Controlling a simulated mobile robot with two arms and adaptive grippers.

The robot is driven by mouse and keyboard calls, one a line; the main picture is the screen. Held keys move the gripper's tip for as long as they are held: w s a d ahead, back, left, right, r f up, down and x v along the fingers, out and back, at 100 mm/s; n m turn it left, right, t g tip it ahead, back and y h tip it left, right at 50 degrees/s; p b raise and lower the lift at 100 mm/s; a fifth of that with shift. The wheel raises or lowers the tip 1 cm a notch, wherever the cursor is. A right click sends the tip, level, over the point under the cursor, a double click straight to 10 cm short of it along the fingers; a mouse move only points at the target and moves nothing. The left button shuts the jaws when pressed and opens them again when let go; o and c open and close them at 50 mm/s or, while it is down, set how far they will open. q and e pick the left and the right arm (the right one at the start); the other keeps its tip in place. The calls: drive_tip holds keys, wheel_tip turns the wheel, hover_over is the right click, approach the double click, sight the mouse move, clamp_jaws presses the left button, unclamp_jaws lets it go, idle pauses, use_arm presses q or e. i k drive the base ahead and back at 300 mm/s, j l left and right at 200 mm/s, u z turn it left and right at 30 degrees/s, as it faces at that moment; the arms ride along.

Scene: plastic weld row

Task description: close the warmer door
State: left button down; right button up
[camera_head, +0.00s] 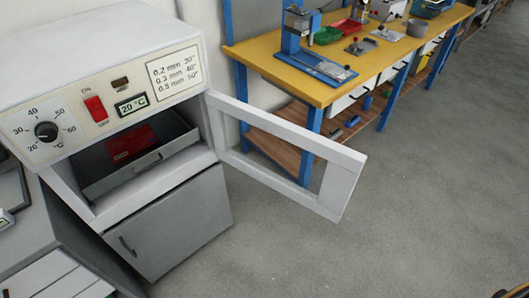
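The warmer (110,75) stands at the left, a pale grey cabinet with a dial, a red switch and a small display reading 20 °C. Its door (285,130) is a pale frame with a see-through middle. The door is hinged on the right side of the opening and stands wide open, reaching out to the right over the floor. Inside the opening is a grey tray (145,170) with a red thing (130,143) in it. Neither of my grippers shows clearly in the head view.
A yellow workbench (265,62) with blue legs and several tools stands at the back right, behind the door. A grey lower cabinet door (175,225) is shut below the warmer opening. The grey floor (400,200) in front and to the right is clear.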

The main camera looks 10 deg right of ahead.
sight(345, 164)
drive_tip(key=i+l+u, duration=0.1)
drive_tip(key=u, duration=0.3)
drive_tip(key=l+u, duration=0.55)
drive_tip(key=u, duration=0.2)
drive_tip(key=l+u, duration=0.25)
drive_tip(key=u, duration=0.15)
drive_tip(key=l, duration=0.4)
drive_tip(key=k+l+u, duration=0.15)
drive_tip(key=l, duration=0.25)
drive_tip(key=k+l, duration=0.1)
drive_tip(key=l, duration=0.3)
drive_tip(key=k+l+u, duration=0.15)
drive_tip(key=l, duration=0.65)
drive_tip(key=k+l+u, duration=0.15)
drive_tip(key=l, duration=0.25)
